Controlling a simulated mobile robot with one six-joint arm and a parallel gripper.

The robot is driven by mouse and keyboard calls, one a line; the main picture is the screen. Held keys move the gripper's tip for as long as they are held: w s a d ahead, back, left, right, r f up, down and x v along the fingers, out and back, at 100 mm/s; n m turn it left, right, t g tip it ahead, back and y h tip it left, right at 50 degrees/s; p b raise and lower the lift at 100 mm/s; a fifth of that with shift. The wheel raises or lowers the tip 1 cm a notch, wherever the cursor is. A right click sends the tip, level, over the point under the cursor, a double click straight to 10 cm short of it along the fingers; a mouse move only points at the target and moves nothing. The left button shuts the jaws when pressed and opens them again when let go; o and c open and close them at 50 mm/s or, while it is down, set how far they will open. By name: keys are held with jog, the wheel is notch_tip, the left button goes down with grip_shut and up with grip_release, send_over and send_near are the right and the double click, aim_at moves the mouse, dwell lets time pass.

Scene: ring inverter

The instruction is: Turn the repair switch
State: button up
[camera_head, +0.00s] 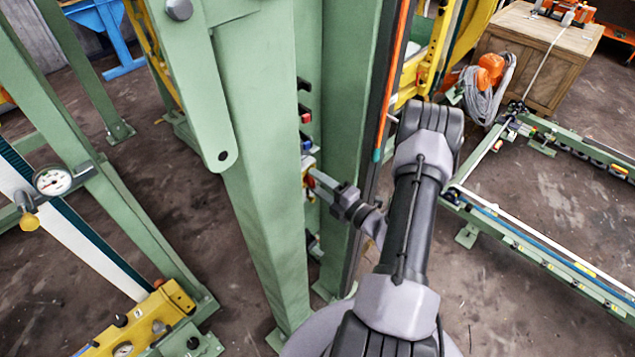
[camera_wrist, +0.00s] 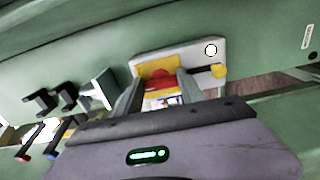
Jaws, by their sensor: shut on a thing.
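The repair switch shows in the wrist view as a red and yellow knob (camera_wrist: 160,78) on a pale grey plate (camera_wrist: 192,54), fixed to a green beam. My gripper (camera_wrist: 160,88) has one finger on each side of the knob and is shut on it. The fingers hide the knob's sides, and its exact angle is hard to tell. In the head view my gripper (camera_head: 322,182) reaches between two green posts to the plate (camera_head: 308,163); the knob is mostly hidden there.
Black handles (camera_wrist: 68,95) and a white bracket (camera_wrist: 102,90) sit left of the switch in the wrist view. A yellow-tipped pin (camera_wrist: 218,71) is close on the right. Floor (camera_head: 560,200) at the right is partly free.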

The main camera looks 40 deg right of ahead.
jog(key=o, duration=1.4)
jog(key=shift+c, duration=0.2)
jog(key=s+d, duration=0.1)
jog(key=s, duration=1.6)
jog(key=shift+s+d, duration=0.15)
jog(key=shift+d, duration=0.05)
